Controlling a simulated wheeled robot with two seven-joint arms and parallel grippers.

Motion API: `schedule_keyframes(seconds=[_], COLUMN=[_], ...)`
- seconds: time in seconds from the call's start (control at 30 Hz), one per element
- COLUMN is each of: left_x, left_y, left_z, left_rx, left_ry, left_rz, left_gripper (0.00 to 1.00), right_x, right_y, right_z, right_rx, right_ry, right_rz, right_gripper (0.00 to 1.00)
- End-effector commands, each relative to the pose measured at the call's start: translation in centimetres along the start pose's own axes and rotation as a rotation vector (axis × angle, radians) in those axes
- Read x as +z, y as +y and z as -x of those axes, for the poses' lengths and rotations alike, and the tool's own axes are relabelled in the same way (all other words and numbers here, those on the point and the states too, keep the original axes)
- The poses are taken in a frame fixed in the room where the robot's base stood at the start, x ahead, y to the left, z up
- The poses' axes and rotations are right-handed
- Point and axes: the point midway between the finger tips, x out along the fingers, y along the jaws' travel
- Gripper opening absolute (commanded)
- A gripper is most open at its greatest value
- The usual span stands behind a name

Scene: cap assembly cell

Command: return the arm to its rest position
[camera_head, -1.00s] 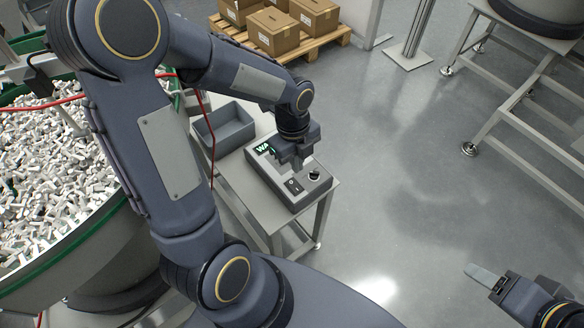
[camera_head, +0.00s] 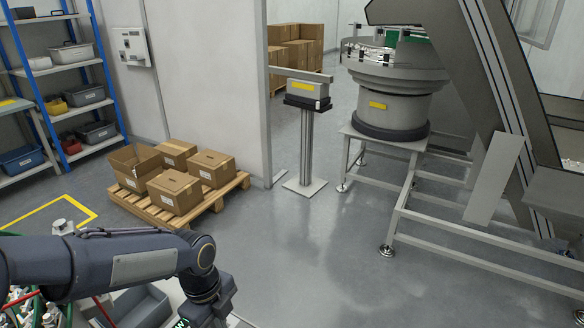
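My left arm comes in from the lower left. Its gripper (camera_head: 218,303) is at the bottom edge of the view, over the far end of a small work table. The fingertips are cut off or too dark to tell whether they are open or shut. My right gripper is not in view.
A grey bin (camera_head: 140,308) stands close beside my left forearm. Cartons (camera_head: 176,190) sit on a pallet (camera_head: 212,200) beyond. A post stand (camera_head: 306,150) and a bowl feeder (camera_head: 393,100) on a metal frame stand farther back. The middle floor is clear.

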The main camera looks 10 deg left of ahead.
Motion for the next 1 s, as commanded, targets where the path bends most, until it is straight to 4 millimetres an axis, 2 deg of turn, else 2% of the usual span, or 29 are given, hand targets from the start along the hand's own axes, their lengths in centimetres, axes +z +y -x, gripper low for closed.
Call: schedule_keyframes(seconds=[0.17,0.4,0.6,0.7,0.83,1.0], left_x=[-0.3,-1.9,-3.9,-4.7,-5.2,-5.3], left_y=[2.0,6.8,10.2,11.2,11.8,11.9], left_z=[3.1,7.7,9.8,10.2,10.3,10.3], left_rx=[-0.087,-0.252,-0.335,-0.344,-0.337,-0.336], left_ry=[0.019,0.166,0.399,0.508,0.591,0.602], left_rz=[0.312,1.036,1.612,1.813,1.951,1.969], left_gripper=[0.00,0.00,0.00,0.00,0.00,0.00], right_x=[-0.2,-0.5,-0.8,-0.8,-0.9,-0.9], right_y=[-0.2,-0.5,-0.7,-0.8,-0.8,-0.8], right_z=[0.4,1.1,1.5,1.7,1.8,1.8], right_rx=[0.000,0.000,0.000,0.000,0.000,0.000], right_ry=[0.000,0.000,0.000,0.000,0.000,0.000], right_rz=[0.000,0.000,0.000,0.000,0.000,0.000], right_gripper=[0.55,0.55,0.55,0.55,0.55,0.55])
